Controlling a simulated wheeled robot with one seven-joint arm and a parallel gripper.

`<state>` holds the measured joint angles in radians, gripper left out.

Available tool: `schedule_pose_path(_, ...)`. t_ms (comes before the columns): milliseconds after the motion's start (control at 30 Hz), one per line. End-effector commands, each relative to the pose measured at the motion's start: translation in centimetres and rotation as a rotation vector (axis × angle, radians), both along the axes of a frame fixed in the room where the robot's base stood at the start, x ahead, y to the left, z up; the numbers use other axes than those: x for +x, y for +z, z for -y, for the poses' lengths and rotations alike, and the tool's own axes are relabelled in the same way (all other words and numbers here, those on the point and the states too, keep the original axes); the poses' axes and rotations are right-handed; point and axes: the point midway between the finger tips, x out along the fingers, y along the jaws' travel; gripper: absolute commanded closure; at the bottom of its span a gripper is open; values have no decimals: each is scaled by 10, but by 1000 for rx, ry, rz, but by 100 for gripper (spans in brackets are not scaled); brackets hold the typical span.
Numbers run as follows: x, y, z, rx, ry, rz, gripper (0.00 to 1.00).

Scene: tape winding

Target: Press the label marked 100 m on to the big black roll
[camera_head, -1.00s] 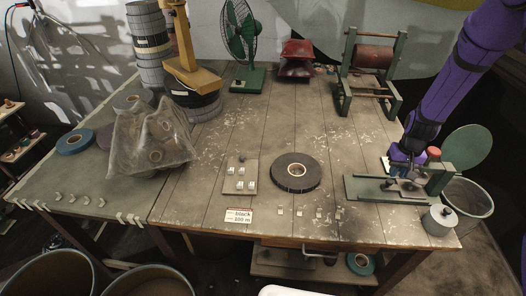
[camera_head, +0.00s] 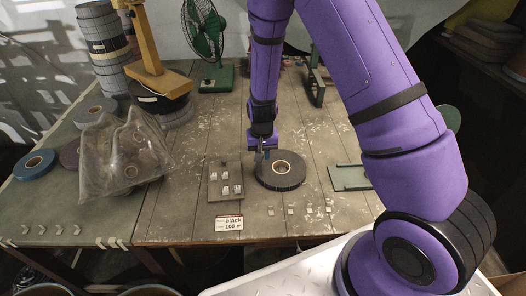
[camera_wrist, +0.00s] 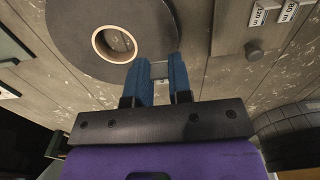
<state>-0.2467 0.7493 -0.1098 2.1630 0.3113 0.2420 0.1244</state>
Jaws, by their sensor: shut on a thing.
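The big black roll (camera_head: 290,180) lies flat on the table and has a pale core. It also shows in the wrist view (camera_wrist: 75,45). My gripper (camera_head: 262,157) is above its left edge. In the wrist view, the blue fingers (camera_wrist: 158,75) point at the roll's rim beside the core. They are shut on a small label, mostly hidden between them; its mark cannot be read. A grey board (camera_head: 215,204) with several small white labels lies left of the roll. In the wrist view, one label (camera_wrist: 289,11) is partly readable. A card (camera_head: 229,223) reads black, 100 m.
Several small pale pieces (camera_head: 309,210) lie along the front of the table. A plastic-wrapped bundle (camera_head: 122,160) and a blue roll (camera_head: 35,164) are at left. A green fan (camera_head: 205,35) stands behind. A green base (camera_head: 350,178) lies right of the roll, partly behind my arm.

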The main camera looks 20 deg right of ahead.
Motion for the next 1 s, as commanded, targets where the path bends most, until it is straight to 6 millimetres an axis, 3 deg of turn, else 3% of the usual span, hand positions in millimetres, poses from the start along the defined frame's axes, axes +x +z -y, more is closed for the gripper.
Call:
schedule_pose_path(600,0,-49,0,1,2,-2,100)
schedule_pose_path(1000,0,-58,0,0,2,-1,100)
